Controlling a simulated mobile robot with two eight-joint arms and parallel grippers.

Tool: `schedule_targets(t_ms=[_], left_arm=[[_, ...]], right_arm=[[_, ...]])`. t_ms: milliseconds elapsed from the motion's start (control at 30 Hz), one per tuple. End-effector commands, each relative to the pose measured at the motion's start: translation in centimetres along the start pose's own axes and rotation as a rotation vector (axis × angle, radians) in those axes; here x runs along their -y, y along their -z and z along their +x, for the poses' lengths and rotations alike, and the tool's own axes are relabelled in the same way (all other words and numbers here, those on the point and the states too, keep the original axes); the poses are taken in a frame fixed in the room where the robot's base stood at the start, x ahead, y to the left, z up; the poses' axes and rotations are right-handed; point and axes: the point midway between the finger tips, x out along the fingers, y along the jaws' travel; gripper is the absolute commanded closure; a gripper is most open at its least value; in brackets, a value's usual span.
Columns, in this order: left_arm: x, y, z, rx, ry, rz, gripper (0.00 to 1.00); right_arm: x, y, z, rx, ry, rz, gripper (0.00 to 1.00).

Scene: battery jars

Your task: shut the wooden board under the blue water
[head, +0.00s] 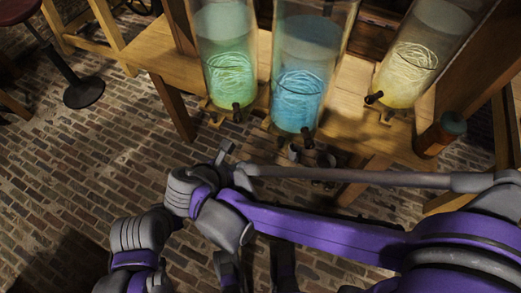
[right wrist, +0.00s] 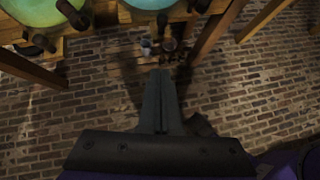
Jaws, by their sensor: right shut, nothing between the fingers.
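The blue water (head: 297,97) stands in a tall clear jar on the wooden table, between the green and yellow jars. The bottom of its jar shows at the top of the right wrist view (right wrist: 150,3). A wooden board (right wrist: 126,52) lies low under the blue jar in the right wrist view, with small dark objects at its right end. How far it is open I cannot tell. My right gripper (right wrist: 161,76) is shut and empty, its tips just short of the board in the picture; contact cannot be judged.
Green water (head: 230,78) and yellow water (head: 407,72) stand in jars either side. Dark taps stick out below the jars. Table legs (head: 174,110) flank the space underneath. A red-topped stool (head: 83,92) stands at the left. The brick floor (head: 90,160) is open at left.

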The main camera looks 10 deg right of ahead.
Motion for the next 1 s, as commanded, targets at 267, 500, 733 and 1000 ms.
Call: schedule_targets(t_ms=[267,500,733,1000], left_arm=[[0.0,-0.4,0.9,0.003,0.000,0.000,0.50],[0.0,-0.9,2.3,0.008,0.000,0.000,0.50],[0.0,-1.0,2.6,0.010,0.000,0.000,0.50],[0.0,-1.1,2.6,0.010,0.000,0.000,0.50]], right_arm=[[0.0,0.0,3.6,0.006,0.004,-0.008,1.00],[0.0,0.0,8.9,0.004,0.004,-0.006,1.00],[0.0,-2.0,11.6,0.005,0.002,-0.006,1.00],[-0.1,-3.1,12.6,0.004,-0.001,-0.008,1.00]])
